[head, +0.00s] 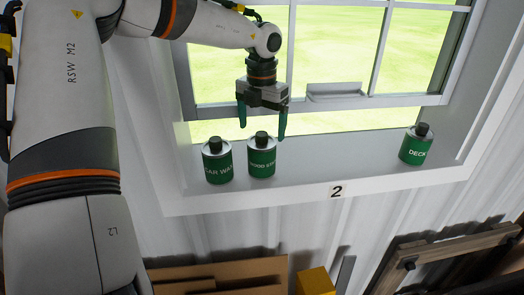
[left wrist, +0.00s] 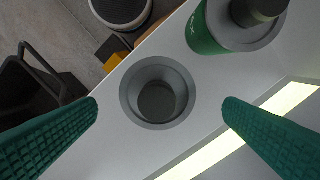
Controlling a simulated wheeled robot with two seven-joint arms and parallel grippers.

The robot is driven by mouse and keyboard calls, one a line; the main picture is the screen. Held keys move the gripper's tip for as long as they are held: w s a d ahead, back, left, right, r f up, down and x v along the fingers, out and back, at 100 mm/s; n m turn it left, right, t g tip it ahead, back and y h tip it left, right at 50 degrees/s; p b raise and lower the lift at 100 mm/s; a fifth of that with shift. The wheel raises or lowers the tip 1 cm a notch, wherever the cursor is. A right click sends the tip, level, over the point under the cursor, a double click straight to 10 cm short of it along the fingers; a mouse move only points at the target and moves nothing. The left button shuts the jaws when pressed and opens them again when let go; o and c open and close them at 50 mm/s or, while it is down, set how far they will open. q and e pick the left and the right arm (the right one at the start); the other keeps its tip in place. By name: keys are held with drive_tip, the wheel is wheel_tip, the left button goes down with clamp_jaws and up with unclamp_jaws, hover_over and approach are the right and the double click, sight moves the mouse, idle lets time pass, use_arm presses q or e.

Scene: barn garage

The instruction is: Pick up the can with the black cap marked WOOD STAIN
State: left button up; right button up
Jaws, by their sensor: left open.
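The green WOOD STAIN can (head: 262,163) with a black cap stands upright on the white window sill. In the head view my left gripper (head: 262,132) is pointing down right above it, with its two green fingers open on either side of the cap. In the left wrist view the can is seen from above (left wrist: 129,98), its round top between the open fingertips (left wrist: 160,104), with gaps on both sides. The gripper holds nothing. My right gripper is not in view.
A green CAR WAX can (head: 217,170) stands close on the left; it also shows in the left wrist view (left wrist: 206,35). A green DECK can (head: 414,150) stands far right. The sill (head: 340,170) between is clear. The window frame (head: 400,101) is behind the gripper.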

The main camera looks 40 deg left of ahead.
sight(262, 144)
use_arm(q)
drive_tip(key=shift+f, duration=0.35)
drive_tip(key=f+p, duration=0.1)
drive_tip(key=f, duration=0.1)
drive_tip(key=f+p, duration=0.2)
drive_tip(key=f, duration=0.1)
drive_tip(key=shift+s+d, duration=0.15)
drive_tip(key=shift+s, duration=0.05)
drive_tip(key=shift+w+f, duration=0.1)
drive_tip(key=shift+f, duration=0.1)
drive_tip(key=shift+r, duration=0.1)
drive_tip(key=c, duration=1.1)
drive_tip(key=shift+c, duration=0.9)
